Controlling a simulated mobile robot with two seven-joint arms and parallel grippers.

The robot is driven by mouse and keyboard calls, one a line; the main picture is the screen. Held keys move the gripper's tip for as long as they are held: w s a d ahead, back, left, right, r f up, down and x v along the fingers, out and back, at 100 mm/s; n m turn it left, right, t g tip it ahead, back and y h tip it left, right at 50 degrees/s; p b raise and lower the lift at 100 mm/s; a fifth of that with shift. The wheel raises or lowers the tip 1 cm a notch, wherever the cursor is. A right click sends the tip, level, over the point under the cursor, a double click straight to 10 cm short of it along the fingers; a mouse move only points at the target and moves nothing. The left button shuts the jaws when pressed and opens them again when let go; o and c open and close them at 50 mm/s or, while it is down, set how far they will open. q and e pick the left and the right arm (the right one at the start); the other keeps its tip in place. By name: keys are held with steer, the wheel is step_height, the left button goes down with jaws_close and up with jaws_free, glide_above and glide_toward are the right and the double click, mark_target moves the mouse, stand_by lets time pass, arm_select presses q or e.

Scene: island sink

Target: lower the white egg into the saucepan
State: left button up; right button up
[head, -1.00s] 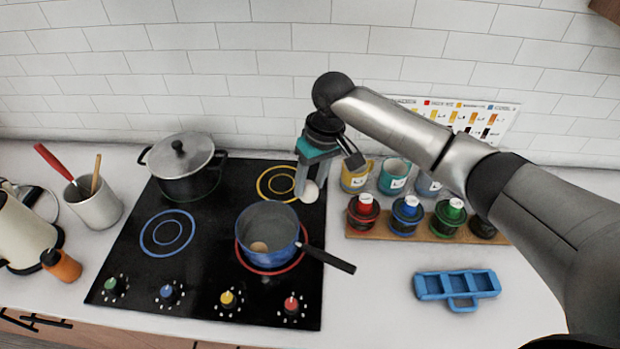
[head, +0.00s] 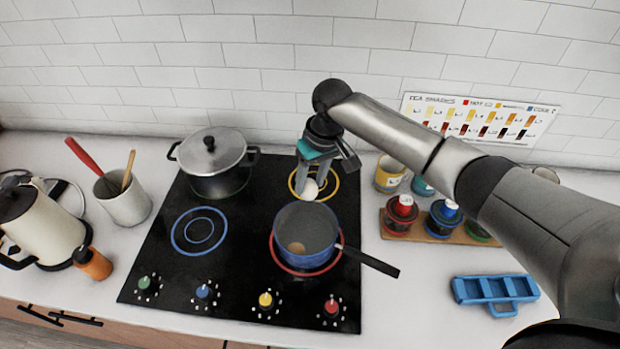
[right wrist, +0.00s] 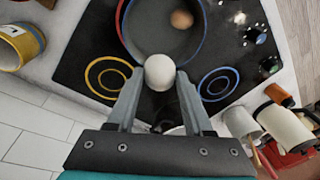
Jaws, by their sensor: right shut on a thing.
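My right gripper (head: 309,183) points down and is shut on the white egg (head: 310,190). It holds the egg at the far rim of the blue saucepan (head: 307,247), in line with the pan's middle in the head view. In the right wrist view the egg (right wrist: 159,68) sits between the two fingertips (right wrist: 158,80) and overlaps the pan's near edge. The saucepan stands on the red-ringed burner, its black handle toward the right. A brown egg (head: 296,248) is inside it; this egg also shows in the right wrist view (right wrist: 182,19). My left gripper is out of view.
A lidded pot (head: 216,172) stands at the back left of the black cooktop (head: 235,260). A kettle (head: 42,225), an orange bottle (head: 93,263) and a utensil crock (head: 127,203) are at the left. Mugs, coloured jars and a blue tray (head: 495,291) are at the right.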

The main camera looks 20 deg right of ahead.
stand_by(0.5)
step_height(320, 180, down, 10)
steer(key=b, duration=0.5)
steer(key=shift+f, duration=0.2)
stand_by(1.1)
steer(key=shift+f+b, duration=1.75)
steer(key=shift+f, duration=0.8)
stand_by(1.4)
steer(key=o, duration=0.9)
steer(key=shift+c, duration=0.2)
steer(key=shift+r, duration=0.1)
